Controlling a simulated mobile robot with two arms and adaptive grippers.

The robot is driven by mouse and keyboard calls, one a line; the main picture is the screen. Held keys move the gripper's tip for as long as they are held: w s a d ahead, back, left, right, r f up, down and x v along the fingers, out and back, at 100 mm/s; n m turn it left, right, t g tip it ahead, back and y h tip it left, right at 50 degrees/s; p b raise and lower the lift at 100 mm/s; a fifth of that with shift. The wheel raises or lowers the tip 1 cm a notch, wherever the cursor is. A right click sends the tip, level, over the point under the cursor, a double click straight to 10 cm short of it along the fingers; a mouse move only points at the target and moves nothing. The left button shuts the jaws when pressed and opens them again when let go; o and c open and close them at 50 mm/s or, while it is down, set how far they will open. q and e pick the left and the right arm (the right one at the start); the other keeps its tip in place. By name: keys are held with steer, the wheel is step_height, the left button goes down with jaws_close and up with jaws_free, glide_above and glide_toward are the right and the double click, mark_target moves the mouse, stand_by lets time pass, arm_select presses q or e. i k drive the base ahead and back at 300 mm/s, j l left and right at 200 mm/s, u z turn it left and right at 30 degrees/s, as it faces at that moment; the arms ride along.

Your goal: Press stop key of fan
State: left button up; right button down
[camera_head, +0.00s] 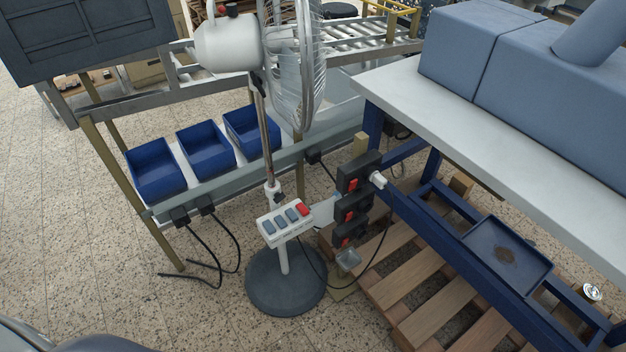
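A white pedestal fan (228,45) stands in the middle of the head view, with its wire cage (297,65) seen from the side. Its pole runs down to a round dark base (286,284) on the floor. A white key panel (285,222) sits low on the pole, facing me. It has several grey-blue keys (281,220) in a row and one red key (303,209) at the right end. Labels on the keys are too small to read. Neither of my grippers shows in this view.
Black sockets with red switches (351,207) stand just right of the key panel, with a cable hanging down. A workbench (400,84) and wooden pallet (412,290) are at right. Blue bins (155,171) sit on a rack behind left.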

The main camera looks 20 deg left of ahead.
mark_target(300, 207)
steer(key=j+z, duration=0.15)
steer(key=j, duration=1.25)
steer(key=i, duration=0.05)
